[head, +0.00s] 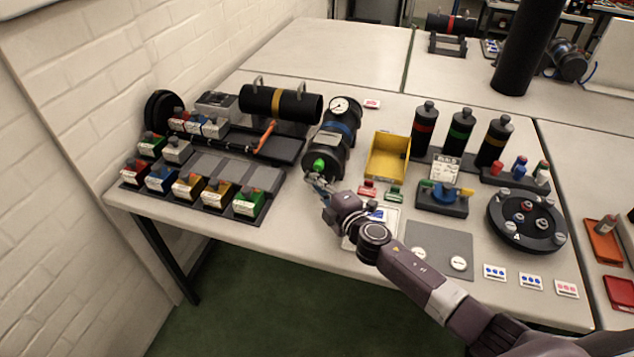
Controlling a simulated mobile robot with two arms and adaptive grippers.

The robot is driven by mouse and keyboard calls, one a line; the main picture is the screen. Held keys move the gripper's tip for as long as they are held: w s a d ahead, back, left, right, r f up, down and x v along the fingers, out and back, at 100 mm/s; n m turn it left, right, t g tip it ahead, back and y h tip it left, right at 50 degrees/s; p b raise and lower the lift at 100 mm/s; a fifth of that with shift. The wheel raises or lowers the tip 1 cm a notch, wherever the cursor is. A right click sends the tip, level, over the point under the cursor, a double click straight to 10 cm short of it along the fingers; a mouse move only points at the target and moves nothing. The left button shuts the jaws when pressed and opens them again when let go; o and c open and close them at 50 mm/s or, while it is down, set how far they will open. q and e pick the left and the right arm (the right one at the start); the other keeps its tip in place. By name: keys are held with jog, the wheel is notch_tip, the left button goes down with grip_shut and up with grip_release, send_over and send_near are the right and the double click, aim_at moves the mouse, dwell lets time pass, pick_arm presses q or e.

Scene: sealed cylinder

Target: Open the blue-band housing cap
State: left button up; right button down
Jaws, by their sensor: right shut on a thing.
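The blue-band housing (341,128) is a black cylinder with a blue band, lying on the table with a round gauge on top. Its cap (309,158) is the dark round end at the front, with a green knob (319,165) on it. My right gripper (317,179) is at the lower part of this cap, just below the green knob, and is shut on it. The fingertips are small and partly hidden, so the exact grip point is unclear. My left gripper is not in view.
A yellow bin (375,168) stands right of the housing. A black cylinder with a yellow band (275,105) lies behind left. Three upright bottles (459,135) and a round black plate (503,229) are at right.

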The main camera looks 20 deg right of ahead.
jog(key=s+a, duration=0.3)
jog(key=s, duration=0.1)
jog(key=s+a, duration=0.3)
jog(key=s, duration=0.2)
jog(key=s+a, duration=0.3)
jog(key=s, duration=0.1)
jog(key=shift+s+f, duration=0.1)
jog(key=shift+s, duration=0.1)
jog(key=c, duration=2.3)
grip_release()
jog(key=shift+c, duration=0.2)
jog(key=v, duration=1.2)
